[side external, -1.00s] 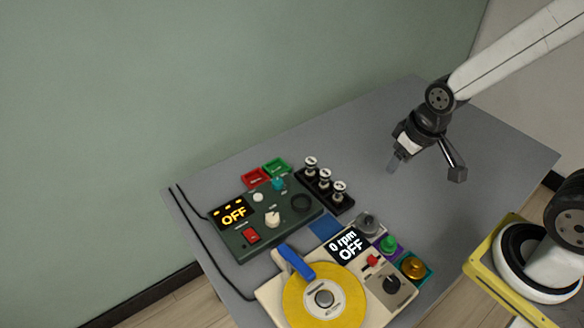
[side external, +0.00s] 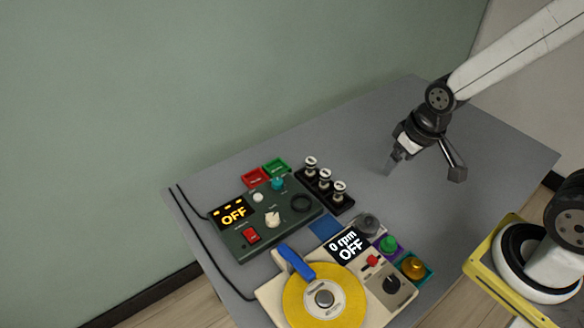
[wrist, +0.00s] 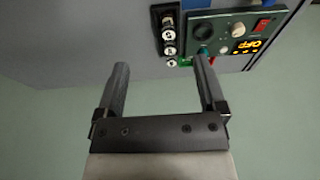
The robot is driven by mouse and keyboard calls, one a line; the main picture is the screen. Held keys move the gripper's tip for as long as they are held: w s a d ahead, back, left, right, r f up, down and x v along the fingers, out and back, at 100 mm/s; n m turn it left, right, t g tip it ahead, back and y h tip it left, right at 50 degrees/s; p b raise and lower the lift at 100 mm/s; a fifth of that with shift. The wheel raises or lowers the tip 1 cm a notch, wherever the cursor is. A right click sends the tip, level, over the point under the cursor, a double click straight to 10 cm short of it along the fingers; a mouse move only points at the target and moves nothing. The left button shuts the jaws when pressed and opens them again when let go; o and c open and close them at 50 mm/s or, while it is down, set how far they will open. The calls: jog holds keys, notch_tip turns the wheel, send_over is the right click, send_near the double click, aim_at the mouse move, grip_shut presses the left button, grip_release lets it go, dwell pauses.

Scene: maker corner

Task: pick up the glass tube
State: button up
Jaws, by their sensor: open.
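My gripper (side external: 390,167) is open and empty, above the bare grey table to the right of a black rack (side external: 340,206). Its two dark fingers stand wide apart in the wrist view (wrist: 161,65), with nothing between them. No clear glass tube can be told for sure. The rack holds three upright pieces with white labelled tops (side external: 325,176), which also show at the top of the wrist view (wrist: 169,35). A small teal piece (side external: 278,183) is at the back edge of the green control box; I cannot tell what it is.
The green box (side external: 262,238) and the beige machine with a yellow disc (side external: 349,296) both read OFF. Red (side external: 254,178) and green (side external: 277,166) trays sit behind. Small coloured trays with knobs (side external: 389,244) stand beside the machine. The table's right part (side external: 490,165) is clear.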

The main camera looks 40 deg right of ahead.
jog(key=shift+w, duration=0.1)
jog(key=m+g, duration=0.3)
jog(key=m, duration=0.9)
send_over(339, 186)
jog(key=f, duration=1.3)
jog(key=shift+s+f, duration=0.15)
jog(key=shift+s, duration=0.1)
jog(key=shift+w+f+m, duration=0.2)
jog(key=shift+f+m, duration=0.25)
jog(key=shift+m, duration=0.05)
jog(key=shift+f, duration=0.15)
jog(key=shift+f, duration=1.15)
jog(key=shift+f, duration=0.15)
